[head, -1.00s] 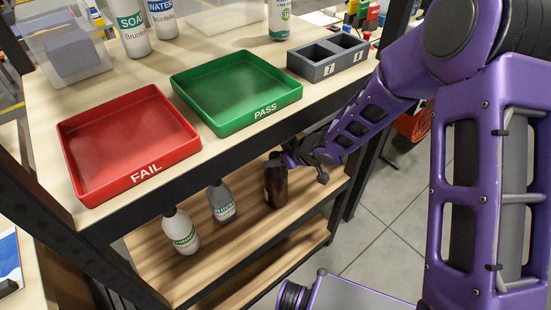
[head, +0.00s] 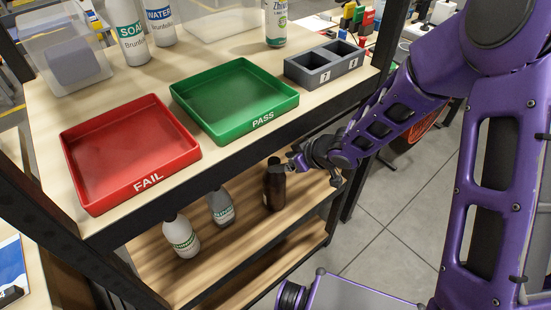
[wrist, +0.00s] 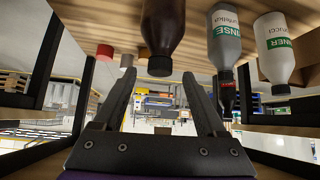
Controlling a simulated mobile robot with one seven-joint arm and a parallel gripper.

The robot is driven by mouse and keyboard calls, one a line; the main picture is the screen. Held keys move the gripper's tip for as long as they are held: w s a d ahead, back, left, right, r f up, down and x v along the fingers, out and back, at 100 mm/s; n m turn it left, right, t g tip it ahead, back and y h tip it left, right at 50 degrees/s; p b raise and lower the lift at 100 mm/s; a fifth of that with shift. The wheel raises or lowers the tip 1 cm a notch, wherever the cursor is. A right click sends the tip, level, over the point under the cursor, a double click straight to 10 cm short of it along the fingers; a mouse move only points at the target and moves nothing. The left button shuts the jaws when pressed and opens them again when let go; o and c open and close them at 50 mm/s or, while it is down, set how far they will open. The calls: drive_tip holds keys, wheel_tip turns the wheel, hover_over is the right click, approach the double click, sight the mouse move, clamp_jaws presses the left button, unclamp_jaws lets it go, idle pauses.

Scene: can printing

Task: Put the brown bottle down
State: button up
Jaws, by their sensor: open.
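The brown bottle (head: 274,188) stands upright on the wooden shelf (head: 240,228) under the tabletop, right of two other bottles. The wrist view is upside down and shows the brown bottle (wrist: 163,28) with its dark cap pointing down in the picture. My gripper (head: 291,163) is just right of the bottle's upper part in the head view. In the wrist view its two fingers (wrist: 159,73) are spread apart with nothing held between them. The bottle's cap shows near the gap between the fingertips, and no finger visibly grips it.
A grey bottle (head: 220,207) and a white bottle (head: 181,236) stand left on the same shelf. Above, the tabletop holds a red FAIL tray (head: 130,150), a green PASS tray (head: 234,97) and a grey two-slot holder (head: 325,63). The tabletop edge overhangs the shelf.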

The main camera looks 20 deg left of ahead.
drive_tip(key=p+v, duration=0.2)
drive_tip(key=v, duration=0.4)
drive_tip(key=shift+d, duration=0.15)
drive_tip(key=shift+r, duration=0.15)
